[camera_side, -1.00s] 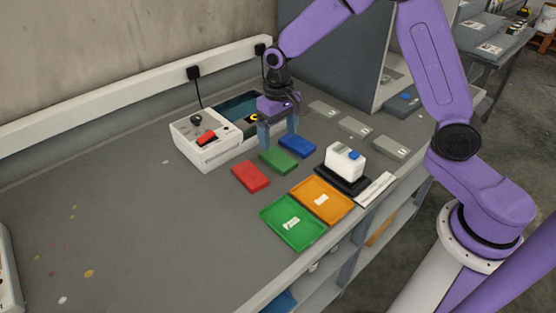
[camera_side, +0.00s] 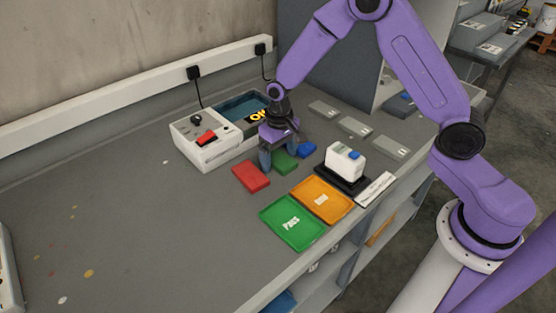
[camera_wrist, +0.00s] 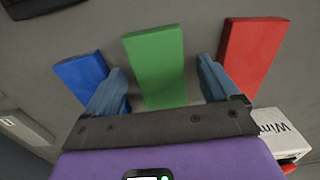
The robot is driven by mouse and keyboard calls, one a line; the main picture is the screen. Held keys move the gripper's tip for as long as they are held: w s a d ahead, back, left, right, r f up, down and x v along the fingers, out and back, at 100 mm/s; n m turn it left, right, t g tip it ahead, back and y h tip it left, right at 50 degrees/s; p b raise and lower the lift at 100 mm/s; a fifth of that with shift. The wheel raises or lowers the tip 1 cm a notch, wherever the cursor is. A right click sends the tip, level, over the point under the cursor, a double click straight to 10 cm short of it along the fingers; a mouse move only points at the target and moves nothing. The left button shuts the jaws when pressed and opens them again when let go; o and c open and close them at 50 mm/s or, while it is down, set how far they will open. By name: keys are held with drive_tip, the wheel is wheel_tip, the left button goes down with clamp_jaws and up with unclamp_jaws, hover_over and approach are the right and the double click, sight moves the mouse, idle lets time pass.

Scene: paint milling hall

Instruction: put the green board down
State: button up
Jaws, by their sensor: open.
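The green board (camera_side: 285,164) lies flat on the grey bench, between the red board (camera_side: 250,177) and the blue board (camera_side: 306,148). My gripper (camera_side: 279,158) is open over the green board and partly hides it in the side view. In the wrist view, the green board (camera_wrist: 158,62) shows between the two spread fingers of my gripper (camera_wrist: 160,68), with a gap on each side. The blue board (camera_wrist: 82,78) is left of the fingers and the red board (camera_wrist: 252,55) is right of them. How far the fingertips are above the bench is hard to tell.
A white machine (camera_side: 205,145) with a red switch stands behind the boards. A green tray marked PASS (camera_side: 270,215), an orange tray (camera_side: 337,213) and a white container (camera_side: 344,160) on a black base are nearer the front edge. The bench's left side is mostly clear.

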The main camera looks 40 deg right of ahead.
sight(279, 158)
drive_tip(key=c, duration=1.2)
drive_tip(key=shift+c, duration=0.2)
drive_tip(key=shift+r, duration=0.4)
wheel_tip(279, 158, up, 2)
drive_tip(key=shift+r, duration=0.1)
drive_tip(key=s+r, duration=0.2)
drive_tip(key=r, duration=0.1)
drive_tip(key=s+r, duration=0.2)
drive_tip(key=shift+d+r, duration=0.15)
drive_tip(key=shift+d, duration=0.25)
drive_tip(key=s+d+r, duration=0.2)
drive_tip(key=s+r, duration=0.3)
drive_tip(key=s, duration=0.4)
drive_tip(key=w+d+f, duration=0.3)
drive_tip(key=w+d, duration=0.3)
drive_tip(key=w, duration=0.1)
drive_tip(key=s+a+r, duration=0.2)
drive_tip(key=s+a, duration=0.4)
drive_tip(key=s, duration=0.1)
drive_tip(key=shift+s+a+r, duration=0.15)
drive_tip(key=shift+s+r, duration=0.2)
drive_tip(key=shift+s, duration=0.05)
